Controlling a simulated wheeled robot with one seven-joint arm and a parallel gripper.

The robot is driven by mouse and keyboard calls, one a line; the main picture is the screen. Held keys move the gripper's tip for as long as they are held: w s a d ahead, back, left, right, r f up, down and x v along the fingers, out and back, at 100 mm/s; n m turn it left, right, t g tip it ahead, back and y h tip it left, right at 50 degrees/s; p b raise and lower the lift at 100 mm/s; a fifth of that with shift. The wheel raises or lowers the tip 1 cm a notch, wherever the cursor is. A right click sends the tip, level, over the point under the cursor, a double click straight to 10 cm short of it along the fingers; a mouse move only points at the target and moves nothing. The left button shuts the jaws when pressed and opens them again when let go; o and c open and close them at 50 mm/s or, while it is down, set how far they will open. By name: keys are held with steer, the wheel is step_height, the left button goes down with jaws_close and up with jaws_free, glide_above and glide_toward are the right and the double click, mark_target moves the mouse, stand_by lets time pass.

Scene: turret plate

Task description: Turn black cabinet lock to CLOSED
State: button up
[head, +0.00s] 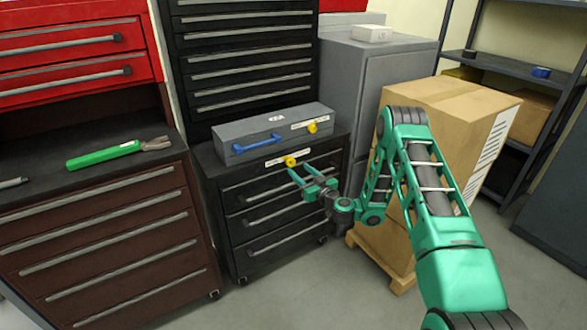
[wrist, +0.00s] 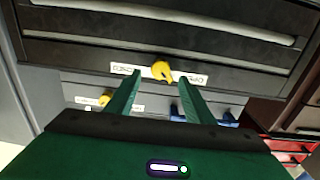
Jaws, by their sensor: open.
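The black cabinet (head: 285,218) has a yellow lock knob (head: 290,161) on its top front strip. In the wrist view the lock knob (wrist: 161,70) sits between two white labels, upside down there: one seems to read CLOSED (wrist: 126,70), the other OPEN (wrist: 193,78). The knob's narrow end points down and slightly right in that view, towards the OPEN side. My gripper (head: 299,173) is open in front of the lock; in the wrist view the fingers (wrist: 158,84) reach to either side of the knob. I cannot tell whether they touch it.
A grey toolbox (head: 235,150) with a blue handle and another yellow knob (head: 312,127) stands on the cabinet. A boxed pallet (head: 440,95) stands to the right. A brown drawer bench (head: 110,235) with a green-handled tool (head: 105,155) is at left. Floor in front is clear.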

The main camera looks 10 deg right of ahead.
mark_target(292, 163)
steer(key=shift+w+a+f, duration=0.15)
steer(key=shift+w+a, duration=0.15)
steer(key=shift+w, duration=0.3)
steer(key=shift+w+a+r, duration=0.2)
steer(key=shift+w, duration=0.45)
steer(key=shift+x, duration=1.15)
steer(key=shift+d, duration=0.1)
steer(key=c, duration=1)
steer(key=shift+f, duration=0.1)
steer(key=shift+c, duration=0.2)
